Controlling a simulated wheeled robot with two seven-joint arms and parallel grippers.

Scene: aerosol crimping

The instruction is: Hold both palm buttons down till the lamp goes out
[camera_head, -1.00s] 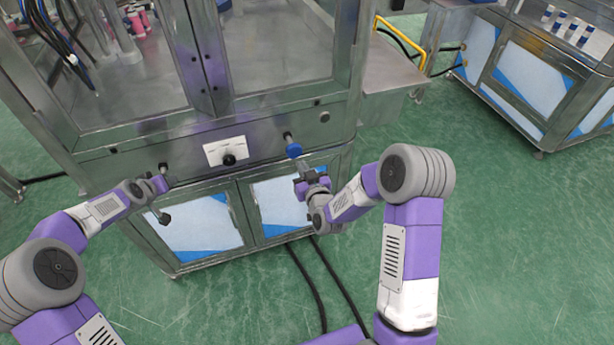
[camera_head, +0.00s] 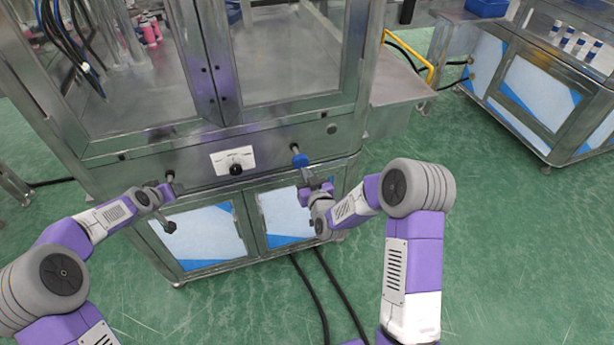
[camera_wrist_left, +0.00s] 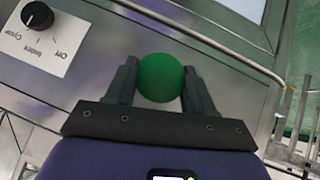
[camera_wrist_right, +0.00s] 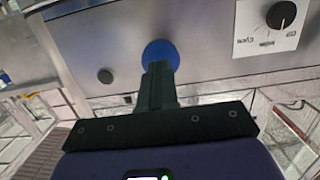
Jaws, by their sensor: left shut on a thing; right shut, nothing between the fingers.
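The blue palm button (camera_head: 300,160) stands on a short stem on the machine's front panel. In the right wrist view the blue button (camera_wrist_right: 160,54) is directly ahead of my right gripper (camera_wrist_right: 159,68). Its fingers are shut together, empty, with their tips at the button's face; I cannot tell if it is pressed in. The green palm button (camera_wrist_left: 161,78) sits between the fingers of my left gripper (camera_wrist_left: 160,88), which is shut on it. In the head view my left gripper (camera_head: 167,188) hides that button. I cannot make out a lit lamp.
A white plate with a black selector knob (camera_head: 236,169) lies between the two buttons. A plain grey disc (camera_head: 331,128) is on the panel to the right. Cabinet doors (camera_head: 203,236) are below. A side shelf (camera_head: 400,80) and yellow rail (camera_head: 411,55) stick out at right.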

